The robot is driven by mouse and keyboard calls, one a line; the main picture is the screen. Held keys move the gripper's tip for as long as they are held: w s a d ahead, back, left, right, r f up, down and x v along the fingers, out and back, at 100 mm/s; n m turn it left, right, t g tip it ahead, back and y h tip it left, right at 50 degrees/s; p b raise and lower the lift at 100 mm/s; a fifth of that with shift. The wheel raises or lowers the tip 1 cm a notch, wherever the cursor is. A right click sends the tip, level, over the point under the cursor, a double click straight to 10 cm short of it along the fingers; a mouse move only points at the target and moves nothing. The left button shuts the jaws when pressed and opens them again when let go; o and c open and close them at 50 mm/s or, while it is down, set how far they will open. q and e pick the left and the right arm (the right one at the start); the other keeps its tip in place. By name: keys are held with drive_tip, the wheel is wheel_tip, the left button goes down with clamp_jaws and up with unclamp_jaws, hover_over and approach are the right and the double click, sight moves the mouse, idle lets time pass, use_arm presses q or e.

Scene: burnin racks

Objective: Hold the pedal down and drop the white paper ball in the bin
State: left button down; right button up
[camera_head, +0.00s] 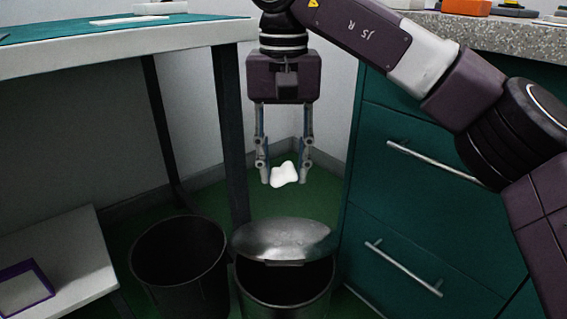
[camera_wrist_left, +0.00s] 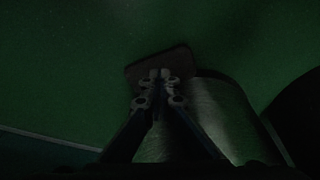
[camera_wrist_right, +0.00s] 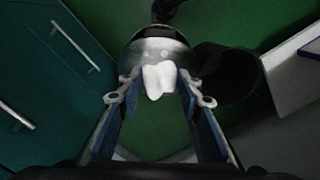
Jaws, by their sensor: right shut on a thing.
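The white paper ball (camera_head: 284,174) is pinched between the fingertips of my right gripper (camera_head: 285,180), in the air above the bin. It also shows in the right wrist view (camera_wrist_right: 159,80). The metal bin (camera_head: 283,312) stands on the floor. Its shiny lid (camera_head: 285,238) is tilted up at the back, and the dark opening shows in front. In the left wrist view, my left gripper (camera_wrist_left: 160,74) has its fingertips together over the dark pedal (camera_wrist_left: 138,74) at the foot of the bin (camera_wrist_left: 225,115). The left gripper is out of the head view.
A black open bin (camera_head: 180,250) stands close to the left of the metal bin. A table leg (camera_head: 230,130) rises behind. Teal drawers with metal handles (camera_head: 403,267) stand to the right. A low white shelf (camera_head: 70,250) is at the left.

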use_arm(q)
drive_tip(key=shift+s+a+f, duration=0.1)
drive_tip(key=shift+s+f, duration=0.05)
drive_tip(key=shift+f, duration=0.7)
use_arm(e)
drive_tip(key=o, duration=2)
drive_tip(key=shift+c, duration=0.2)
use_arm(q)
drive_tip(key=shift+r, duration=0.2)
use_arm(e)
drive_tip(key=shift+r, duration=0.1)
use_arm(q)
drive_tip(key=shift+r+p, duration=3.4)
drive_tip(key=shift+p, duration=0.95)
use_arm(e)
drive_tip(key=shift+r, duration=4.2)
use_arm(q)
drive_tip(key=shift+r, duration=0.1)
